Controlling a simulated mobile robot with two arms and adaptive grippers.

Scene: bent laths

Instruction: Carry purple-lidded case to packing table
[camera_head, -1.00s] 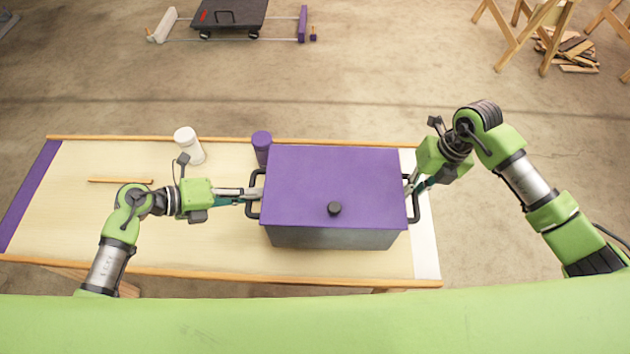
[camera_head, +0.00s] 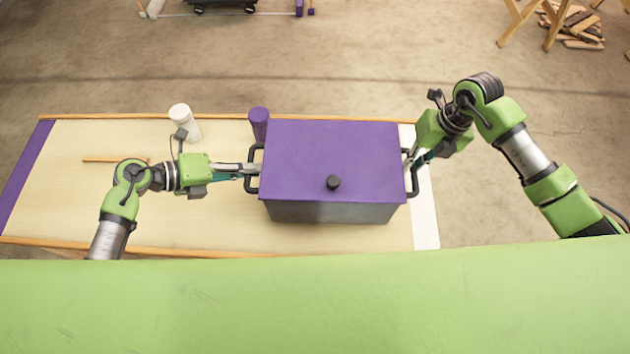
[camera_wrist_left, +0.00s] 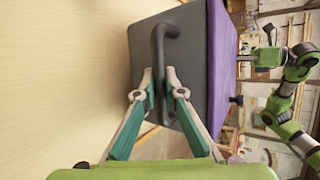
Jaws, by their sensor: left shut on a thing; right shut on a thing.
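The purple-lidded case (camera_head: 330,160) is a grey box with a flat purple lid, a dark knob and a black handle at each end. It is over the right part of the packing table (camera_head: 120,205); I cannot tell whether it touches the top. My left gripper (camera_head: 255,171) is shut on the case's left handle. In the left wrist view the fingers (camera_wrist_left: 160,85) close around that black handle beside the grey wall (camera_wrist_left: 190,65). My right gripper (camera_head: 411,170) is at the right handle and shut on it, its fingertips partly hidden.
A white jar (camera_head: 184,120) and a purple cylinder (camera_head: 259,122) stand near the table's far edge, the cylinder close to the case. A thin wooden strip (camera_head: 115,159) lies at the left. A dark wheeled cart (camera_head: 222,6) and a wood pile (camera_head: 572,25) are on the floor beyond.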

